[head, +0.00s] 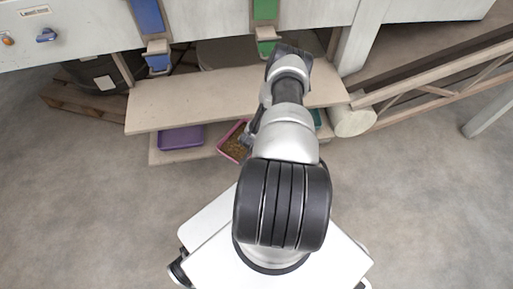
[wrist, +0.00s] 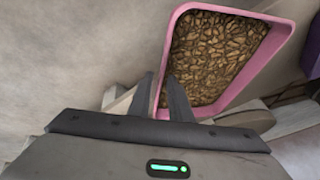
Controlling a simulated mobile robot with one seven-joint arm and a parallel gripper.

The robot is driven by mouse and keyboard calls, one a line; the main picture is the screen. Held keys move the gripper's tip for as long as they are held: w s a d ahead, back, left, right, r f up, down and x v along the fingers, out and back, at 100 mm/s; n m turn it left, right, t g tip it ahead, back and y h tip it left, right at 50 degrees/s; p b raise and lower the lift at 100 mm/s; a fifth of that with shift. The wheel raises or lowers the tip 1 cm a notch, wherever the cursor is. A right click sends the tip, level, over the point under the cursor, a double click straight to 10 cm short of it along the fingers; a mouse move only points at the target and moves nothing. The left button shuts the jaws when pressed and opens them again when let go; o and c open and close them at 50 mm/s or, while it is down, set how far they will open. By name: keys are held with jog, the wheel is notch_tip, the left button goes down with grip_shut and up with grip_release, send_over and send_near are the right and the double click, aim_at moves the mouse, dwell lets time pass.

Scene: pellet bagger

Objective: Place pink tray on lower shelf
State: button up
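The pink tray (head: 222,153) is full of brown pellets and sits turned at an angle at the front edge of the lower shelf (head: 185,156), partly hidden by my arm. In the wrist view the pink tray (wrist: 257,72) fills the upper right. My gripper (wrist: 161,78) has one finger on each side of the tray's near wall, one inside and one outside, closed on it. In the head view my arm mostly hides the gripper. I cannot tell whether the tray rests on the shelf or hangs just over it.
A purple tray (head: 181,138) stands on the lower shelf to the left. A teal tray (head: 318,119) shows partly behind my arm on the right. The upper shelf board (head: 190,98) overhangs the lower one. A pale roller (head: 353,120) is at the right end.

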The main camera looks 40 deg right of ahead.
jog(key=shift+r+p, duration=0.3)
jog(key=shift+r, duration=0.1)
jog(key=p+v, duration=0.2)
jog(key=v, duration=0.9)
jog(key=shift+a+r, duration=0.2)
jog(key=shift+s, duration=0.1)
